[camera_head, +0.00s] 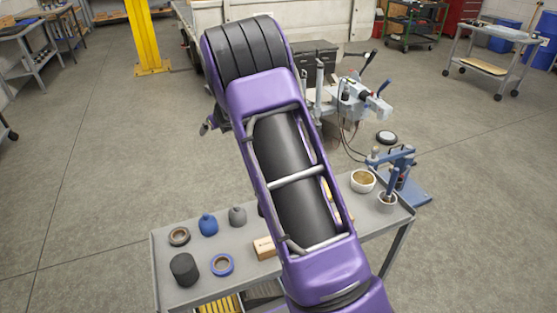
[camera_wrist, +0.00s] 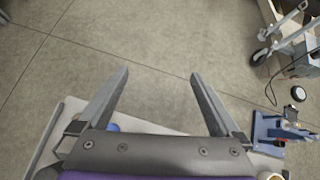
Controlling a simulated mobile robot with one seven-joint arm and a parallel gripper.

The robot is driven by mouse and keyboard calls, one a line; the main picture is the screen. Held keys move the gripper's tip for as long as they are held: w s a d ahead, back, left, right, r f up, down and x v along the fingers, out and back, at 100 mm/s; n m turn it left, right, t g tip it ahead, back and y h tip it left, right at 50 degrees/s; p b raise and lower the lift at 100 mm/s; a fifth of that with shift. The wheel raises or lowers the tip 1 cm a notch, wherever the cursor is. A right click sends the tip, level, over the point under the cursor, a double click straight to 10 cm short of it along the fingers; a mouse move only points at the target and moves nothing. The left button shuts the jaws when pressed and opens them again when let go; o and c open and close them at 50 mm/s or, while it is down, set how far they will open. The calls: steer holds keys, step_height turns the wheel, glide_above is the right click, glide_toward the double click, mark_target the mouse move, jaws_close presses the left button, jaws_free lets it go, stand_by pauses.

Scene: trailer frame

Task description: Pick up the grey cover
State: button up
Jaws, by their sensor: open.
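A small grey rounded piece with a narrow top (camera_head: 237,215), which looks like the grey cover, stands on the grey cart top (camera_head: 200,250), right of a similar blue piece (camera_head: 208,224). A darker grey cylinder (camera_head: 184,269) stands nearer the front left corner. My gripper (camera_wrist: 159,74) is open and empty in the wrist view, with bare floor between its fingers. The near part of the gripper hides most of the cart there, and I cannot make out the grey piece in that view. In the head view my purple arm hides most of the gripper.
The cart top also holds a brown ring (camera_head: 179,236), a blue tape roll (camera_head: 221,265), a small box (camera_head: 264,247), a bowl (camera_head: 362,181) and a mortar-like cup (camera_head: 387,201). A blue press (camera_head: 405,175) stands behind right. A yellow post (camera_head: 145,35) is far left; open floor lies behind.

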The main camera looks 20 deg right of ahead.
steer(key=s+f+g, duration=0.2)
steer(key=s+f, duration=0.1)
steer(key=f, duration=0.7)
steer(key=s+f+g, duration=0.1)
steer(key=s+f, duration=0.3)
steer(key=f, duration=0.6)
steer(key=s+d+f+g, duration=0.1)
steer(key=s+f+g, duration=0.1)
steer(key=f, duration=0.8)
steer(key=shift+s+f+g+h, duration=0.1)
steer(key=shift+s+g+h, duration=0.25)
steer(key=shift+s, duration=0.45)
steer(key=p+v, duration=0.3)
steer(key=v, duration=1.4)
steer(key=b, duration=0.4)
glide_toward(238, 211)
steer(key=x, duration=0.6)
steer(key=shift+s+a+f, duration=0.2)
steer(key=shift+s+f, duration=0.05)
steer(key=shift+s, duration=0.05)
steer(key=shift+w+b+x, duration=0.15)
steer(key=shift+w+x, duration=0.05)
steer(key=shift+x, duration=1.25)
steer(key=shift+w+b+x, duration=0.15)
steer(key=shift+w+x, duration=0.05)
steer(key=shift+x, duration=1.3)
steer(key=shift+d+r, duration=0.15)
